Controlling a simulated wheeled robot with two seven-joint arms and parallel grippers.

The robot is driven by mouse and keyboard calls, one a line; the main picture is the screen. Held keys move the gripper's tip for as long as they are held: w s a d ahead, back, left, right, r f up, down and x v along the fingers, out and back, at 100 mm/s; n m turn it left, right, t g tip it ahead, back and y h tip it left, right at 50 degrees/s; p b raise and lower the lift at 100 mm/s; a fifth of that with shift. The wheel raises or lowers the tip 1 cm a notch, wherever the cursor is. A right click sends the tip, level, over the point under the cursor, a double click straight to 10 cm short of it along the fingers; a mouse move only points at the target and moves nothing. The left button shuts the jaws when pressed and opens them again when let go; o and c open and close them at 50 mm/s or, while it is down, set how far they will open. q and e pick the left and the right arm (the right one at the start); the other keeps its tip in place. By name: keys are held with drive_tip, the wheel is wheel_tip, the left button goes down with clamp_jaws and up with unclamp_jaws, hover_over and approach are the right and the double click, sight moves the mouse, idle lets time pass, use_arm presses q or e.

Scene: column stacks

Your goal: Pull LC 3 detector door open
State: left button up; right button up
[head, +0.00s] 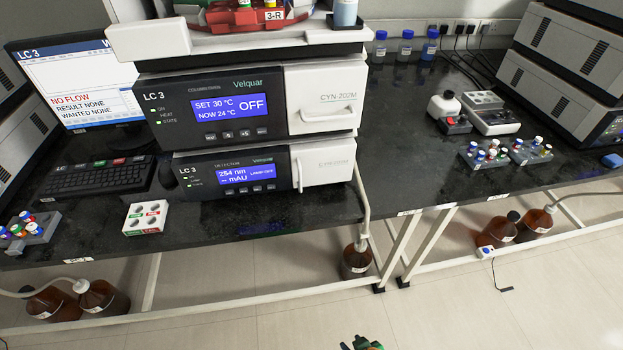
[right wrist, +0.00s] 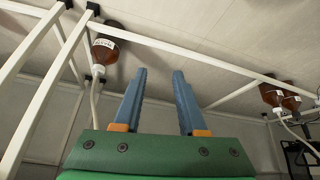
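The LC 3 detector (head: 240,176) is the lower unit of the LC 3 stack in the head view. Its blue screen reads 254 nm. Its white door (head: 330,162) is on the right half of the front, with an upright handle (head: 299,175) near its left edge. The door looks shut. My right gripper (head: 362,342) shows only in part at the bottom edge of the head view, low over the floor and well apart from the door. In the right wrist view the gripper (right wrist: 158,75) is open, with nothing between its fingers. My left gripper is not in view.
The column oven (head: 250,104) sits on the detector. A monitor (head: 80,80), keyboard (head: 95,180) and labelled white block (head: 145,217) are left of the stack. A tube runs down past the detector's right side to a brown bottle (head: 356,260).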

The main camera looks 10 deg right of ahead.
drive_tip(key=w+a+r+t+b, duration=0.1)
drive_tip(key=w+a+r+t, duration=0.3)
drive_tip(key=w+r, duration=0.6)
drive_tip(key=t+y+b, duration=0.2)
drive_tip(key=t, duration=0.6)
approach(301, 182)
drive_tip(key=w, duration=0.2)
drive_tip(key=shift+m, duration=0.3)
drive_tip(key=w, duration=0.2)
drive_tip(key=w+a, duration=0.1)
drive_tip(key=w, duration=0.3)
drive_tip(key=shift+w+a, duration=0.3)
drive_tip(key=shift+w, duration=0.05)
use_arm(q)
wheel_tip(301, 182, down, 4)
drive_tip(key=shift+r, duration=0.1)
use_arm(e)
clamp_jaws()
